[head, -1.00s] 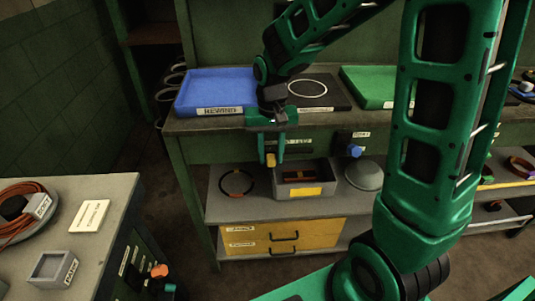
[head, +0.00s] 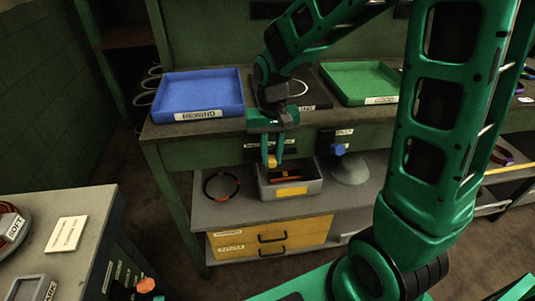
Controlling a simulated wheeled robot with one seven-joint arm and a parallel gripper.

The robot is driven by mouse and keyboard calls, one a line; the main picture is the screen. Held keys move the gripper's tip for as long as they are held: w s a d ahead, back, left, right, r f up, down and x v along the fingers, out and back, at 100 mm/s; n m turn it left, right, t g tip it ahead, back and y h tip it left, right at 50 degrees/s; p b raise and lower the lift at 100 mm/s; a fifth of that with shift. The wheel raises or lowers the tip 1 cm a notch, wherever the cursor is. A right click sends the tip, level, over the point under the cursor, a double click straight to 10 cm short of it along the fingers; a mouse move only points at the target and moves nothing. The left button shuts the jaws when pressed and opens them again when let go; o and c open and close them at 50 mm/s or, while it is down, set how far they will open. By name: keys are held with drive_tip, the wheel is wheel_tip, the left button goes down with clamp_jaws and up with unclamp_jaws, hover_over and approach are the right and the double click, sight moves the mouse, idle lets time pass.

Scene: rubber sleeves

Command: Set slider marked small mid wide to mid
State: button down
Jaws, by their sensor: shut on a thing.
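My gripper (head: 272,163) points down in front of the green workbench's front edge, with its fingers shut on a small yellow slider knob (head: 271,161). A slider label (head: 285,145) on the bench front is mostly hidden behind the fingers. Its words are too small to read, so I cannot tell which mark the knob stands at.
A blue knob (head: 339,149) sits right of my gripper on the bench front. A blue tray (head: 197,117) and a green tray (head: 381,100) stand on top. A grey bin (head: 314,189) and a black ring (head: 207,187) are on the shelf below.

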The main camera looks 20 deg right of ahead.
sight(272, 157)
drive_tip(key=c, duration=1.6)
unclamp_jaws()
drive_tip(key=shift+o, duration=0.2)
wheel_tip(272, 157, up, 11)
drive_tip(key=shift+d+f, duration=0.1)
